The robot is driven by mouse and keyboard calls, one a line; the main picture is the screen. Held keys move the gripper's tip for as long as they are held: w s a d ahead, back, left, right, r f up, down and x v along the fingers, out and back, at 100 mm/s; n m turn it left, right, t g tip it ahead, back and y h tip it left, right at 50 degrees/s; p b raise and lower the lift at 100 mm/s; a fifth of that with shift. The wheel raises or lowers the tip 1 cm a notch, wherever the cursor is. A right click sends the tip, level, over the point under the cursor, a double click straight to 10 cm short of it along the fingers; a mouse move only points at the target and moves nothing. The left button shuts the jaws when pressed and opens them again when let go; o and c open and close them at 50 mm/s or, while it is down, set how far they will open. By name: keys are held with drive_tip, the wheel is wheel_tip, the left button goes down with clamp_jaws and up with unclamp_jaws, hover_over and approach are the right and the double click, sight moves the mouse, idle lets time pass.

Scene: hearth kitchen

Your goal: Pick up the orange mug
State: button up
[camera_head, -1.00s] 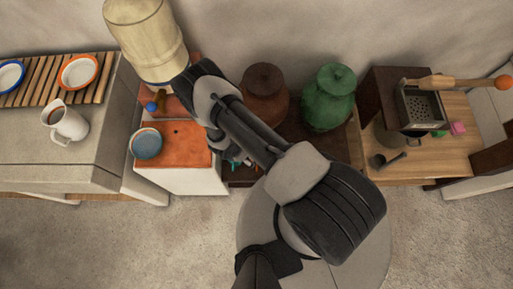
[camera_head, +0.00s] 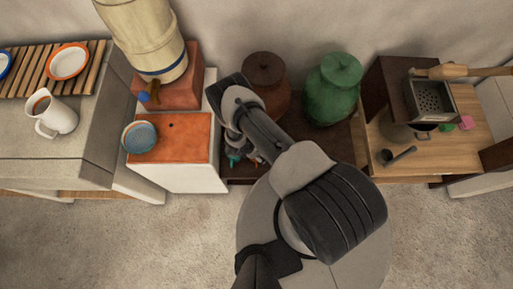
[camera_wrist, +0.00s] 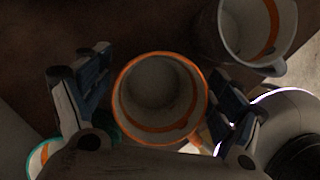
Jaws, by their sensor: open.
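The orange mug (camera_wrist: 128,112), pale with an orange rim, stands upright in the wrist view, seen from above into its empty inside. My gripper (camera_wrist: 160,92) is open, with one finger on each side of the mug. I cannot tell whether either finger touches it. In the head view my gripper is low by the dark brown stand and mostly hidden behind my arm. Small teal and orange bits show there, but the mug is not clear.
A larger pale vessel with an orange band (camera_wrist: 244,30) stands close at upper right in the wrist view. A teal-rimmed cup (camera_wrist: 38,158) is at lower left. Brown (camera_head: 268,85) and green (camera_head: 333,90) jars stand behind my arm. The orange-topped cabinet (camera_head: 185,142) is left.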

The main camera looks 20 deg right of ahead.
drive_tip(key=shift+x, duration=0.8)
drive_tip(key=shift+r, duration=0.1)
drive_tip(key=shift+c, duration=0.2)
drive_tip(key=c, duration=1.2)
